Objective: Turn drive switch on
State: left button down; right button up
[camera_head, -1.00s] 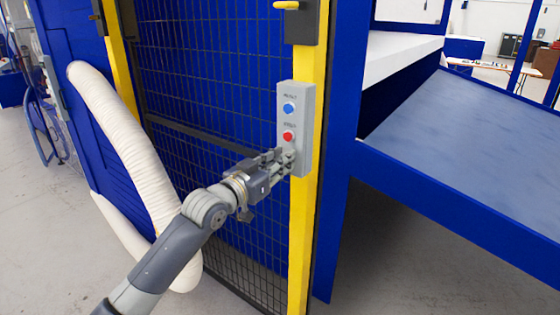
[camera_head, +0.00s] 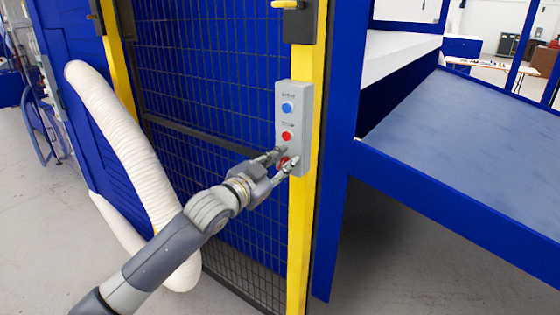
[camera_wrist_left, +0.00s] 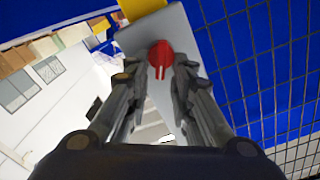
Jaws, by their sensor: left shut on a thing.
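The grey control box (camera_head: 299,105) is mounted on the yellow post of the mesh fence. It has a blue button (camera_head: 287,107) on top, a red button (camera_head: 287,135) below it and a red rotary switch (camera_head: 283,161) lowest. My left gripper (camera_head: 286,157) is at this lowest switch, one finger above and one below it. The switch is partly covered by the fingers. My right gripper is not in view.
The yellow post (camera_head: 302,220) and black mesh fence (camera_head: 215,85) stand right behind the box. A blue sloped table (camera_head: 470,150) is to the right. A white ribbed hose (camera_head: 125,140) hangs at the left, near my left arm.

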pick_arm(q)
jog(key=shift+s+d+f+m+p, duration=0.1)
jog(key=shift+f+m+p, duration=0.25)
jog(key=shift+m, duration=1.7)
jog(key=shift+s+d+f+m+p, duration=0.15)
jog(key=shift+m+p, duration=0.3)
jog(key=shift+m, duration=1.55)
jog(key=shift+s+d+f+m+p, duration=0.1)
jog(key=shift+f+m+p, duration=0.3)
jog(key=shift+m, duration=1.65)
jog(key=c, duration=1.7)
grip_release()
jog(key=shift+w, duration=0.1)
jog(key=v, duration=1.2)
